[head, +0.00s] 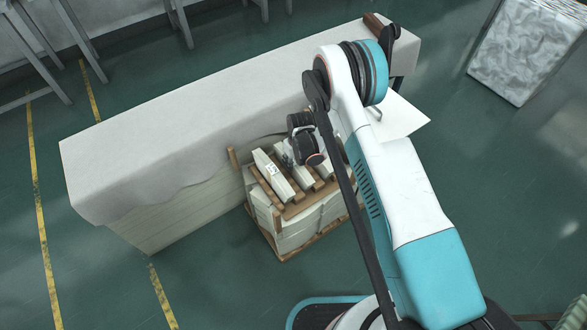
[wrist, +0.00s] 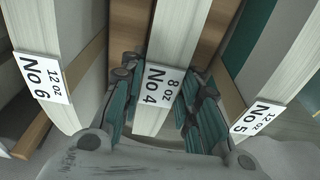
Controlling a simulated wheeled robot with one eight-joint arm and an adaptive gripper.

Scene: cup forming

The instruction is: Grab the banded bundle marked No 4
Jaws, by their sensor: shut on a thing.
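The bundle marked No 4, 8 oz (wrist: 165,80) is a long pale stack with a white label, in the middle of the wrist view. My gripper (wrist: 160,108) has a finger on each side of it, shut on its near end around the label. In the head view my gripper (head: 302,158) is over the wooden rack, and the arm partly hides the bundles there. The bundle marked No 6, 12 oz (wrist: 42,75) lies to the left. The bundle marked No 5, 12 oz (wrist: 257,117) lies to the right.
The bundles rest in a wooden rack (head: 292,211) on a pale wrapped stack (head: 300,232). A long pale covered block (head: 190,110) stands right behind it. A wrapped block (head: 525,45) is at the upper right. Green floor is open to the left front.

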